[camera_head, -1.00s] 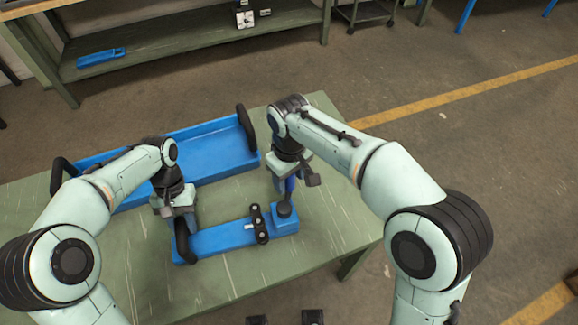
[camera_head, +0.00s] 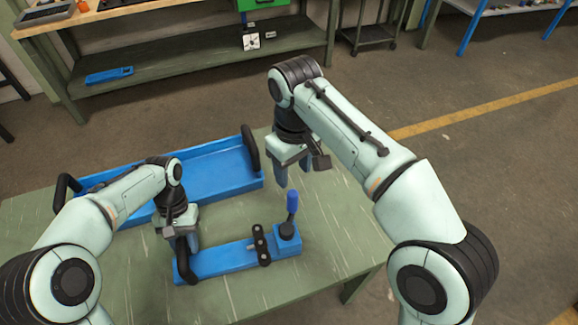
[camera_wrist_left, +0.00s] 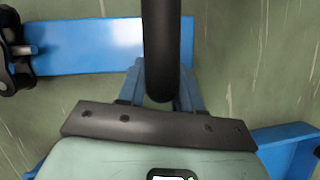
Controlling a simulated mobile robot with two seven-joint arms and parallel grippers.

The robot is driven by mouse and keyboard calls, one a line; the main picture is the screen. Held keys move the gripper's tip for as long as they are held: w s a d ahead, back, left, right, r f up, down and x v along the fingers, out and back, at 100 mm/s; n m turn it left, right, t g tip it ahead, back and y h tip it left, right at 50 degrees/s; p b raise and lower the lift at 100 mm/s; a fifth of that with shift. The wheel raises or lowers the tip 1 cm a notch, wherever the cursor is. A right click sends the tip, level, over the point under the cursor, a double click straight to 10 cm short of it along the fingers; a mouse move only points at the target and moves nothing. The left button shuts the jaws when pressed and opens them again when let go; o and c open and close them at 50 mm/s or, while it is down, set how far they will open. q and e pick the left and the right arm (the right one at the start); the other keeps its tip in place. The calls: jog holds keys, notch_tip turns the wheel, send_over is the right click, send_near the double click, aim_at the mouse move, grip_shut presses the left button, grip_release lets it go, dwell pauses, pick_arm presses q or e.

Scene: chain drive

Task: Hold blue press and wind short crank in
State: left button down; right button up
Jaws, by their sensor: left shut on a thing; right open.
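The blue press (camera_head: 225,259) lies on the green table as a long flat bar. Its black handle (camera_head: 183,262) is at the left end; the same handle shows large in the left wrist view (camera_wrist_left: 161,45). The short crank stands at the right end, with a black hub (camera_head: 287,231) and an upright blue grip (camera_head: 292,201). My left gripper (camera_head: 187,246) is shut on the black handle; its fingertips are partly hidden behind it. My right gripper (camera_head: 281,178) is open and empty, above and slightly left of the crank's blue grip, apart from it.
A blue tray (camera_head: 205,198) with black end handles lies behind the press on the table. A black chain link piece (camera_head: 261,245) sits on the press left of the crank. The table's right part (camera_head: 335,235) is clear. A green shelf bench stands behind.

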pick_arm(q)
jog(key=c, duration=0.7)
grip_release()
